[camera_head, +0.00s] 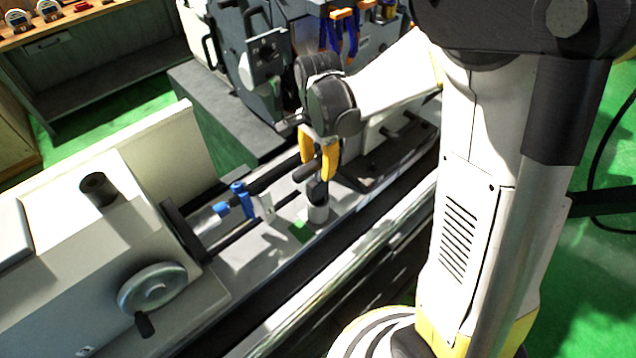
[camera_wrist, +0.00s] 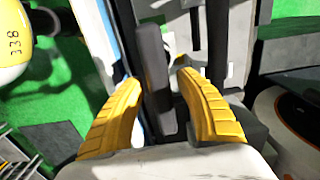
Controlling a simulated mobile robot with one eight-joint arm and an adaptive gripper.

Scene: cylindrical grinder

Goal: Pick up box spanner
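A dark tool with a bar-shaped handle (camera_head: 307,171), which looks like the box spanner, stands on the machine bed. Its lower end is at a grey cylinder (camera_head: 317,212); whether it sits inside cannot be told. My gripper (camera_head: 318,167) has yellow fingers and points down over the handle. In the wrist view, the dark bar (camera_wrist: 153,75) runs lengthwise between the fingers of my gripper (camera_wrist: 157,78). Gaps show on both sides of the bar, so the gripper looks open around it and not closed on it.
The grinder's grey headstock with a handwheel (camera_head: 153,289) is at the left. Blue clamp-like parts (camera_head: 242,200) sit on the bed left of the gripper. Dark machine parts (camera_head: 262,62) stand behind. A wooden shelf (camera_head: 45,30) is at the back left.

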